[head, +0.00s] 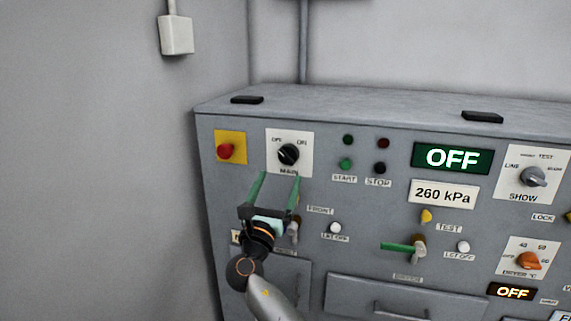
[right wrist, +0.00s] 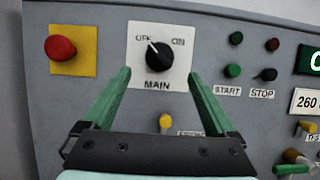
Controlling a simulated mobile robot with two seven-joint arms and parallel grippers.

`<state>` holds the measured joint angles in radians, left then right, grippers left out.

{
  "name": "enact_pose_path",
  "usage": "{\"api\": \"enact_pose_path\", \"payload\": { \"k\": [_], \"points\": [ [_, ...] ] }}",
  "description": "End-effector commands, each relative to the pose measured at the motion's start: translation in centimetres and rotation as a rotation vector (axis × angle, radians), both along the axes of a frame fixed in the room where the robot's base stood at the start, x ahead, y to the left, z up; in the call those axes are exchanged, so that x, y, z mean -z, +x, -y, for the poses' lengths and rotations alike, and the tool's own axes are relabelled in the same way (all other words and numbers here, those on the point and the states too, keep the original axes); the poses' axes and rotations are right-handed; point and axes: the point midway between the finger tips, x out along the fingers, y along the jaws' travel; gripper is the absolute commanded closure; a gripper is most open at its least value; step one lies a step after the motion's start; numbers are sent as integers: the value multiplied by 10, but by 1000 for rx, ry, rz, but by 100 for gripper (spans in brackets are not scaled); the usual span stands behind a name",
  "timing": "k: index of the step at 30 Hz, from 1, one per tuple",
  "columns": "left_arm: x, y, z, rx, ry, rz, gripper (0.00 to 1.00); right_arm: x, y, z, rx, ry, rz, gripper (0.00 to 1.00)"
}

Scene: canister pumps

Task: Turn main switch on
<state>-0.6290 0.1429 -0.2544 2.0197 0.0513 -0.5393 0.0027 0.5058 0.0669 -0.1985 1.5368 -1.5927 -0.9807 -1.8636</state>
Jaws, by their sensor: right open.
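The main switch is a black rotary knob (head: 289,154) on a white plate labelled MAIN, with OFF at upper left and ON at upper right. In the right wrist view its white pointer mark on the knob (right wrist: 158,56) points up-left toward OFF. My right gripper (head: 281,177) is open and empty, with its two green fingers pointing at the panel. In the right wrist view the fingertips (right wrist: 159,74) lie left and right of the knob and a little below it. I cannot tell how far they are from the panel. My left gripper is not in view.
A red button (head: 225,151) on a yellow plate is left of the switch. START (head: 345,165) and STOP (head: 379,168) buttons are to its right. A display (head: 453,158) reads OFF. A green-handled lever (head: 402,246) juts out lower right. A yellow knob (right wrist: 166,122) is below the switch.

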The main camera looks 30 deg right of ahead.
Motion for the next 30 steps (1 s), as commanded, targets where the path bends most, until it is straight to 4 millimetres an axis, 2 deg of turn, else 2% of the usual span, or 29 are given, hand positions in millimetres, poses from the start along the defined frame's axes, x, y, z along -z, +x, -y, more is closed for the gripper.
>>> {"api": "enact_pose_path", "payload": {
  "k": [3,9,15,23,30],
  "points": [
    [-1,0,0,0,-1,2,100,-11,15,18,1,0,2,8],
    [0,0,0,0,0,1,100,-21,34,39,-1,0,0,8],
    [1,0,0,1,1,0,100,-25,41,48,-2,2,0,8],
    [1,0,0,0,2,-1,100,-25,41,48,-3,3,0,8],
    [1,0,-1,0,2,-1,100,-25,41,48,-3,3,0,35]
  ]
}}
